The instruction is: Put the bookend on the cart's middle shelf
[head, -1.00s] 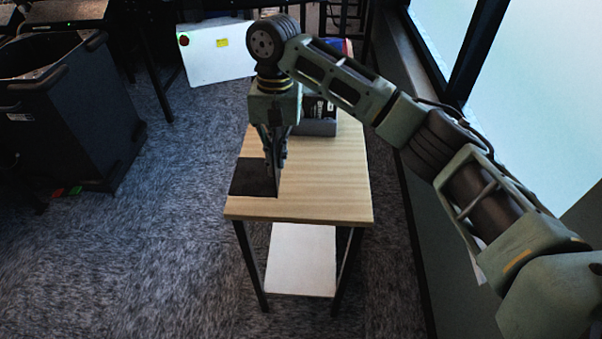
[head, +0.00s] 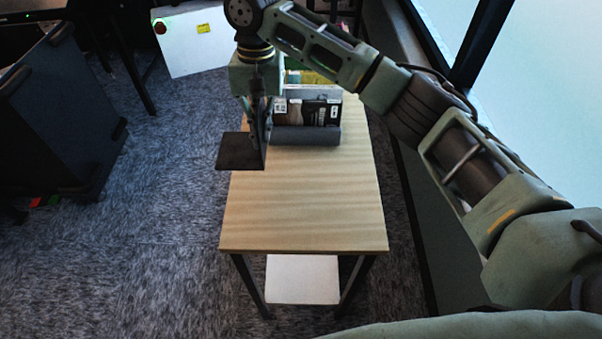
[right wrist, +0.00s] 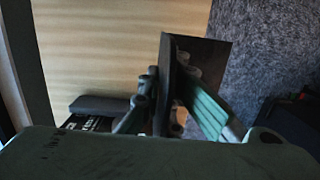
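The bookend (head: 238,152) is a dark L-shaped metal piece with a flat plate and an upright plate. My right gripper (head: 262,136) is shut on its upright plate, over the left edge of a wood-topped stand. In the right wrist view the bookend (right wrist: 207,62) shows with its upright plate between the fingers of the gripper (right wrist: 168,105). The wood-topped stand (head: 305,205) has dark legs and a white lower shelf (head: 303,280). I cannot tell whether this stand is the cart. My left gripper is not in view.
Books or boxes (head: 308,108) stand behind a grey roll-like piece (head: 305,135) at the stand's back. The front of the wooden top is bare. A dark bin (head: 60,115) stands left, a white box (head: 195,40) behind. A window wall is close on the right.

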